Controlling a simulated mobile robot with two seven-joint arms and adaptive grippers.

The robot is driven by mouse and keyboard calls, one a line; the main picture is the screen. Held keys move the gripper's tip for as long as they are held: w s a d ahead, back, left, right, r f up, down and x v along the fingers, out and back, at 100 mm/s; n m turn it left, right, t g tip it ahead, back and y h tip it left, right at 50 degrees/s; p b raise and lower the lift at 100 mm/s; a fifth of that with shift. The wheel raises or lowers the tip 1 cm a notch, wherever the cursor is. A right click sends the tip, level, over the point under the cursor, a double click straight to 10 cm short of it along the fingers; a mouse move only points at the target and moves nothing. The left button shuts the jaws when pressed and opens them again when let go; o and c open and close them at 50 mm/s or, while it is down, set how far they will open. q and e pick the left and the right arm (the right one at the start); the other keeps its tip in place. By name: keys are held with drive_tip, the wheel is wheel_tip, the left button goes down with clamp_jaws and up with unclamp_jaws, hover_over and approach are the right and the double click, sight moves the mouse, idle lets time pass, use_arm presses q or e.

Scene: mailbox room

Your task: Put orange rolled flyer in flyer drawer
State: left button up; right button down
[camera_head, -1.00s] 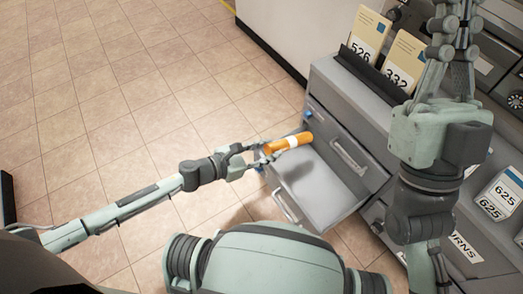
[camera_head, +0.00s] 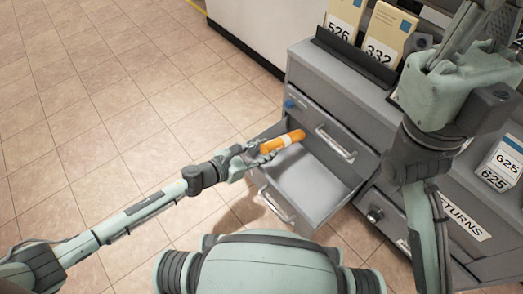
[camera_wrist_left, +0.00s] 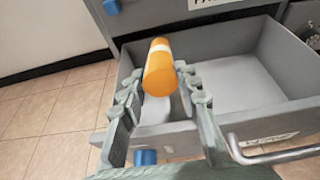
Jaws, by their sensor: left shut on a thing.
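The orange rolled flyer (camera_head: 283,142) has a white band. My left gripper (camera_head: 262,152) is shut on it and holds it above the left side of the open drawer. In the left wrist view the flyer (camera_wrist_left: 158,72) stands out between the fingertips (camera_wrist_left: 160,88), above the drawer. The open grey drawer (camera_head: 310,187) looks empty where it shows. In the left wrist view its front panel (camera_wrist_left: 190,139) bears a partly legible label. My right gripper (camera_head: 470,30) is raised at the upper right, cut off by the top edge; its fingertips are out of frame.
The grey cabinet (camera_head: 335,80) has a closed drawer with a bar handle (camera_head: 336,145) above the open one. Numbered flyer holders (camera_head: 386,34) stand on top. A "RETURNS" label (camera_head: 464,222) is at right. Tiled floor (camera_head: 100,110) at left is clear.

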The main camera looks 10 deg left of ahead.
idle(0.3)
use_arm(q)
drive_tip(key=o, duration=1.2)
drive_tip(key=shift+f, duration=0.1)
